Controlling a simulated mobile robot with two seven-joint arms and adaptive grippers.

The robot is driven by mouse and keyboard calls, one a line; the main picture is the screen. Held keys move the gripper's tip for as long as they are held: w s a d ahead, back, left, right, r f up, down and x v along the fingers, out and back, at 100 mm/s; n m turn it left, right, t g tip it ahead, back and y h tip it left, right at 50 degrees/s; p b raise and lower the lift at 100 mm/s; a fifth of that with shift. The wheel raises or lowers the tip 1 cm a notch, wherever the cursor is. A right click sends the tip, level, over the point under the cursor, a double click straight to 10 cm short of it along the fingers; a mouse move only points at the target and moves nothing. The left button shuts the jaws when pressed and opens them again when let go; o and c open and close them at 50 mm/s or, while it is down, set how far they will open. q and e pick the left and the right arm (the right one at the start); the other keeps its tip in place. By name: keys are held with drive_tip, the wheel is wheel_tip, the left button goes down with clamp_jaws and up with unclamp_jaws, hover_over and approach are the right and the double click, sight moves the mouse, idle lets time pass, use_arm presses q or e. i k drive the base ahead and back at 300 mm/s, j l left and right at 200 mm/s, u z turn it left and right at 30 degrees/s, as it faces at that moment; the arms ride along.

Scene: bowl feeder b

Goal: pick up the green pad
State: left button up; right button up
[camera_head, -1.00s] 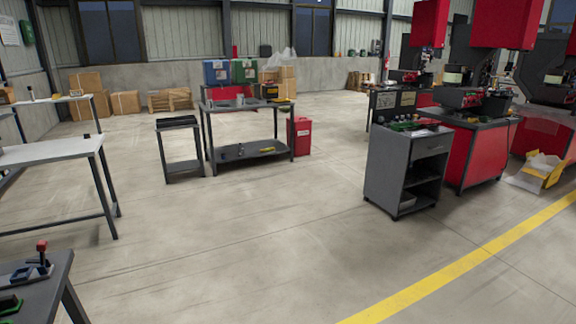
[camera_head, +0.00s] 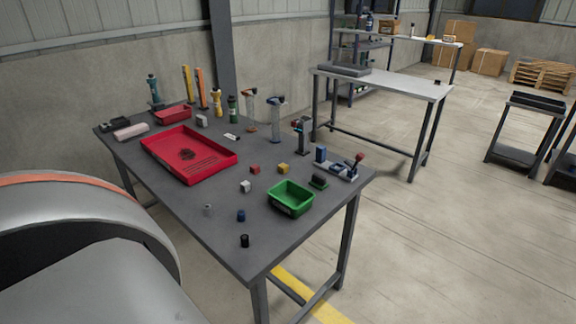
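A small dark piece with a green base (camera_head: 319,181) lies on the grey table (camera_head: 222,232) near its right corner, just behind the green bin (camera_head: 290,198). It is the closest match to a green pad, but it is too small to tell for sure. The green bin is open at the top and looks empty. Neither of my grippers is in view.
A red tray (camera_head: 189,155) lies mid-table. Small red, yellow, white and blue blocks and dark cylinders lie around the bin. Bottles and upright tools stand along the back. A red-knobbed clamp (camera_head: 347,168) is at the right edge.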

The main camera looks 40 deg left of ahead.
sight(319, 182)
drive_tip(key=i+l+u, duration=0.1)
drive_tip(key=u, duration=0.35)
drive_tip(key=i+l+u, duration=0.1)
drive_tip(key=u, duration=0.4)
drive_tip(key=l+u, duration=0.2)
drive_tip(key=u, duration=0.25)
drive_tip(key=i+l+u, duration=0.1)
drive_tip(key=u, duration=0.25)
drive_tip(key=i+l+u, duration=0.1)
drive_tip(key=l+u, duration=0.55)
